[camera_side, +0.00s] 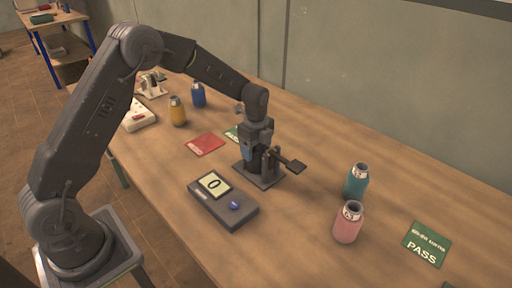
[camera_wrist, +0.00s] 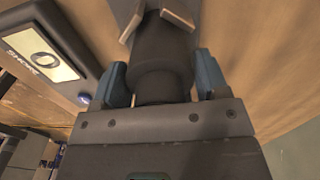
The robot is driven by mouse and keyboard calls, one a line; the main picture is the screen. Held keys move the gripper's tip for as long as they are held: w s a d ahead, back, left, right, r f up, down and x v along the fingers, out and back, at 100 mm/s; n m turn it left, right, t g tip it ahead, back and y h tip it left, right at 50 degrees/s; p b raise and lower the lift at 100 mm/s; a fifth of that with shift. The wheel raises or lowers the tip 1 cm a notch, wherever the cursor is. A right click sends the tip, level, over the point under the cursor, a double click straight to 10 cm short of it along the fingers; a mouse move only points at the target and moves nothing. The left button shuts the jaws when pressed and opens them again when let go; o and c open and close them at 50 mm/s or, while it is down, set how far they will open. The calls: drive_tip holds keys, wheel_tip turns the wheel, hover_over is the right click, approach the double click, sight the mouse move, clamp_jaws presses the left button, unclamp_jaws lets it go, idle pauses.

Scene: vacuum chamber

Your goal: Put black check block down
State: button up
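The black check block (camera_wrist: 164,62) is a dark, stepped cylinder in the wrist view. It sits between the two blue fingers of my gripper (camera_wrist: 163,80), which close in on both of its sides. In the side view my gripper (camera_side: 254,147) points down, low over a dark grey fixture (camera_side: 259,178) with a flat base, upright posts and a lever ending in a paddle. Light grey prongs (camera_wrist: 178,18) of the fixture lie against or close to the block's far end. The block's underside is hidden, so I cannot tell whether it rests on the base.
A gauge box (camera_side: 224,203) reading 0, with a blue button, stands left of the fixture. Teal (camera_side: 355,181) and pink (camera_side: 348,222) bottles stand right. Yellow (camera_side: 178,111) and blue (camera_side: 198,95) bottles, a red mat (camera_side: 205,144) and green PASS mat (camera_side: 427,244) also lie about.

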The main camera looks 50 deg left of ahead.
drive_tip(key=o, duration=0.4)
drive_tip(key=shift+c, duration=0.2)
wheel_tip(320, 180, up, 12)
drive_tip(key=shift+r, duration=0.25)
drive_tip(key=s+d+r+n+t, duration=0.2)
drive_tip(key=s+r+n, duration=0.4)
drive_tip(key=s, duration=0.4)
drive_tip(key=s+d+r+n+t, duration=0.2)
drive_tip(key=s+r+n, duration=0.35)
drive_tip(key=s, duration=0.45)
drive_tip(key=s+f+n+t, duration=0.1)
drive_tip(key=s+f+n, duration=0.1)
drive_tip(key=s+n, duration=0.4)
drive_tip(key=shift+s+d+f+t, duration=0.3)
drive_tip(key=shift+s+d, duration=0.15)
drive_tip(key=shift+s, duration=1.4)
drive_tip(key=shift+n, duration=0.25)
